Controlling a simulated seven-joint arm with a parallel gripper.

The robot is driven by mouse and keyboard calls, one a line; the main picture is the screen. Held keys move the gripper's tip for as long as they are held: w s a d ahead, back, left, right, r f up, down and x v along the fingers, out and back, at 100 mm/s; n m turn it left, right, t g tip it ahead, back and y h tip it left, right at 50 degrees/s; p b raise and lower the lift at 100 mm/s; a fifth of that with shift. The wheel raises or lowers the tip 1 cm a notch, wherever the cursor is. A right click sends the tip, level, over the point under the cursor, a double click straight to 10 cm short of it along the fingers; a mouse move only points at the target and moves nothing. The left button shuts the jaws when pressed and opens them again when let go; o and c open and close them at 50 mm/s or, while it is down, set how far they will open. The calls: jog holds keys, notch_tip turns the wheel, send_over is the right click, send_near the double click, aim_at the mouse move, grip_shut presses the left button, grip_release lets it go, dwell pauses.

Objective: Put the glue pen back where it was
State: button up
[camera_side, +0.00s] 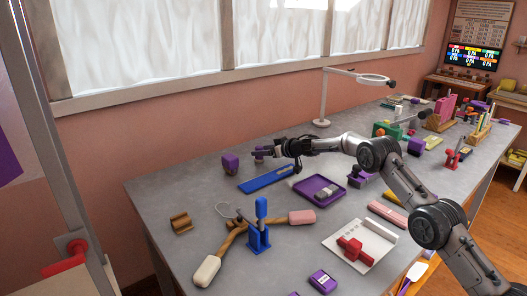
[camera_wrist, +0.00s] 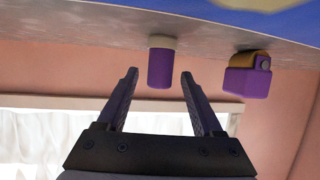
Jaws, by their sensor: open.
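A purple cylinder with a pale end (camera_wrist: 159,66), probably the glue pen, stands upright on the grey table. In the wrist view, which looks upside down, it shows between the fingertips of my gripper (camera_wrist: 160,74). My gripper is open, with a gap on both sides of the cylinder. In the side view my gripper (camera_side: 270,150) is low over the far part of the table, with the purple cylinder (camera_side: 258,155) at its tips. I cannot tell how deep the cylinder is between the fingers.
A purple block with a brown part (camera_wrist: 247,80) stands beside the cylinder; it also shows in the side view (camera_side: 230,163). A blue board (camera_side: 265,180) lies just in front. A purple tray (camera_side: 337,194) and a magnifier lamp (camera_side: 323,100) are to the right. The far left table is clear.

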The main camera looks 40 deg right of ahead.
jog(key=shift+r, duration=0.25)
jog(key=v, duration=1.2)
jog(key=shift+r, duration=0.1)
jog(key=s+a+r+m+g+h, duration=0.1)
jog(key=s+a+r+h, duration=0.15)
jog(key=s+r, duration=0.6)
jog(key=s+a+r+m+g+h, duration=0.1)
jog(key=s+r+m+h, duration=0.15)
jog(key=s+r, duration=0.6)
jog(key=s+a+f+g+y, duration=0.1)
jog(key=s+a+f+g, duration=0.1)
jog(key=s, duration=1)
jog(key=s+a+f+n+g+y, duration=0.1)
jog(key=s+a, duration=0.4)
jog(key=s, duration=0.7)
jog(key=s+a+f+g, duration=0.2)
jog(key=s+a+f, duration=0.2)
jog(key=s, duration=0.8)
jog(key=shift+f+n+g+y, duration=0.35)
jog(key=shift+f+g+y, duration=0.05)
jog(key=shift+f, duration=0.4)
